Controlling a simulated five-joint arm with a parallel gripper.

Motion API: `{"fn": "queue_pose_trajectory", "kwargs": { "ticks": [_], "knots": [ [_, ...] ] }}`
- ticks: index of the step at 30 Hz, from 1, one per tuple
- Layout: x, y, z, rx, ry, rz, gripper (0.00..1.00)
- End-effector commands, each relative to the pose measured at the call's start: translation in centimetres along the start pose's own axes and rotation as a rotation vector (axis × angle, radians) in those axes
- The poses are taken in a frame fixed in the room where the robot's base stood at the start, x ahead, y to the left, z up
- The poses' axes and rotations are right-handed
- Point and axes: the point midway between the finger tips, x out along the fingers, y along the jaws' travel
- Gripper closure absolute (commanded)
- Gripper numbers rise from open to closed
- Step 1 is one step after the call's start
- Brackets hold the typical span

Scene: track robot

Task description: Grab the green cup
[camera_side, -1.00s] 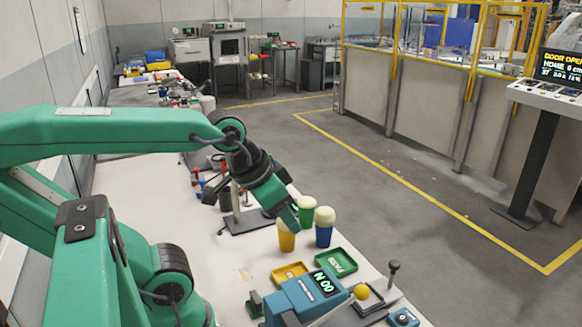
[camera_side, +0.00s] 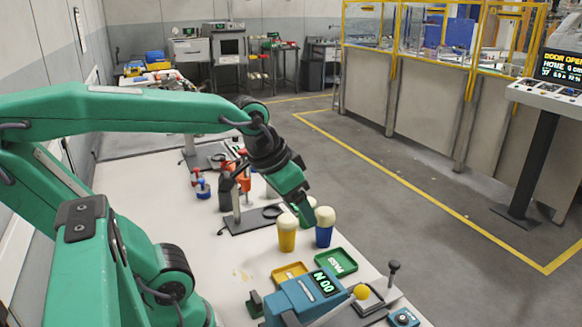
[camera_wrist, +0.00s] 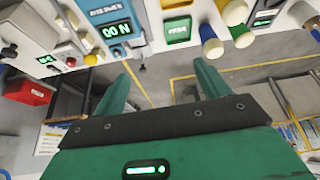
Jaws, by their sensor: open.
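The green cup (camera_side: 312,201) is mostly hidden behind my gripper in the side view; a bit of its cream top shows. The yellow cup (camera_side: 287,237) stands to the left of it and the blue cup (camera_side: 323,236) to the right, both with cream tops. My gripper (camera_side: 302,212) points down in front of the green cup; contact cannot be told. In the wrist view my gripper (camera_wrist: 162,68) has its two fingers wide apart with nothing between them.
A green tray (camera_side: 353,262) and a yellow tray (camera_side: 276,278) lie in front of the cups. A blue device with a display (camera_side: 308,299) stands nearer. A stand with a dark base (camera_side: 240,226) is left of my gripper. The floor beyond the table is clear.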

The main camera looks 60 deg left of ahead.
Motion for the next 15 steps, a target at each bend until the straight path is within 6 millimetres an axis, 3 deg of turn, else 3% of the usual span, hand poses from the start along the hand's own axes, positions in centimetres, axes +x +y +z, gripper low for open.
{"fn": "queue_pose_trajectory", "kwargs": {
  "ticks": [15],
  "knots": [
    [4.3, -5.9, -7.4, -0.107, -0.151, -0.053, 0.25]
  ]
}}
